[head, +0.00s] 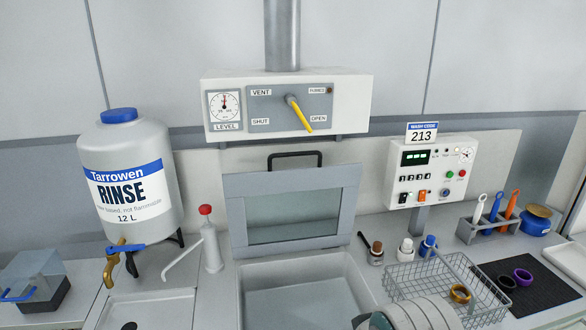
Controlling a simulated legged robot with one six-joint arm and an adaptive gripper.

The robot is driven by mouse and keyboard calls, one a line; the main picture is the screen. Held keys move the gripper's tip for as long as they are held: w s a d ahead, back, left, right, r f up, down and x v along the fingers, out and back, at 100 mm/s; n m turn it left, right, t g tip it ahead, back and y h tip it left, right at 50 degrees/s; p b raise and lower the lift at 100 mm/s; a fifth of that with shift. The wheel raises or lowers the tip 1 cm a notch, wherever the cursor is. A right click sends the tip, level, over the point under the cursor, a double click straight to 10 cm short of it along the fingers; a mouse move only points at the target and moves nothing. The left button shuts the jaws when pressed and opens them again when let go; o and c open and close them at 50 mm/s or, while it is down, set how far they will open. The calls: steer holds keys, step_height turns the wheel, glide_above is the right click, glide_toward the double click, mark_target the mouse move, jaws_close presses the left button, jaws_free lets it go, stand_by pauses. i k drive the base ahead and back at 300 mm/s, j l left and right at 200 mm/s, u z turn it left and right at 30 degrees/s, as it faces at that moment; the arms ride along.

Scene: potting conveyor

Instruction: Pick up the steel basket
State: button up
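The steel basket (428,280) is an open wire-mesh basket on the counter at the lower right. A gold ring (460,293) shows within its outline and seems to lie inside it. A rounded white part, which looks like a piece of my own arm, rises from the bottom edge and hides the basket's near left part. No gripper fingers show, so I cannot see whether anything touches the basket.
Right of the basket, a black mat (545,287) holds a purple ring (522,277) and a dark ring (506,282). Small bottles (405,250) stand behind the basket. A sink (305,293) with a raised glazed lid (293,218) is to its left. A control box (430,174) stands above.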

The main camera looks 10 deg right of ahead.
mark_target(471, 310)
steer(key=z, duration=1.25)
steer(key=i+l+u, duration=0.2)
steer(key=l+u, duration=0.2)
steer(key=i+l+u, duration=0.1)
steer(key=l+u, duration=0.35)
steer(key=l, duration=0.2)
steer(key=l+u, duration=0.4)
steer(key=l, duration=0.15)
steer(key=i+l, duration=0.05)
